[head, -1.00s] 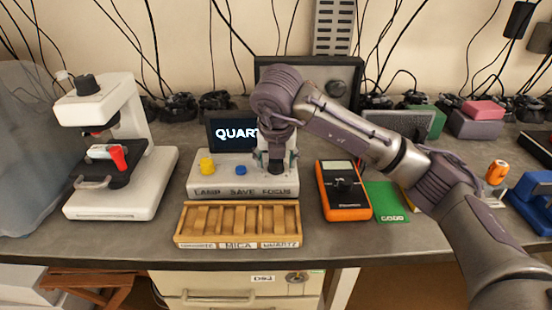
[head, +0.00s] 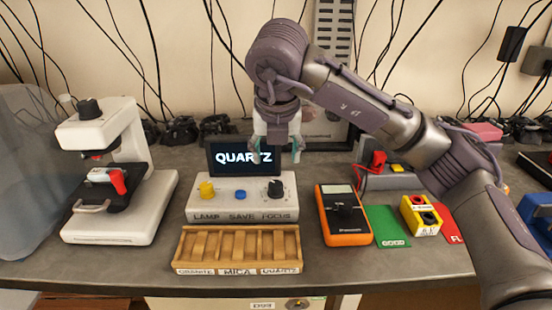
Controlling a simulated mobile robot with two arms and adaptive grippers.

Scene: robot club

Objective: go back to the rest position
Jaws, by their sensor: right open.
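My right arm comes in from the right, and its gripper (head: 276,156) hangs pointing down in front of the screen, above the control box. Its fingers are apart with nothing between them. The control box (head: 240,199) has a yellow knob (head: 206,190), a blue button (head: 225,190) and a black knob (head: 275,189), labelled LAMP, SAVE and FOCUS. The screen (head: 228,158) behind it reads QUARTZ, partly covered by a finger. My left gripper is not in view.
A white microscope (head: 130,215) stands at the left. A wooden rack (head: 238,249) labelled GRANITE, MICA and QUARTZ lies in front of the box. An orange multimeter (head: 342,215), a green GOOD card (head: 387,226), a yellow block (head: 421,215) and a red card (head: 453,225) lie to the right.

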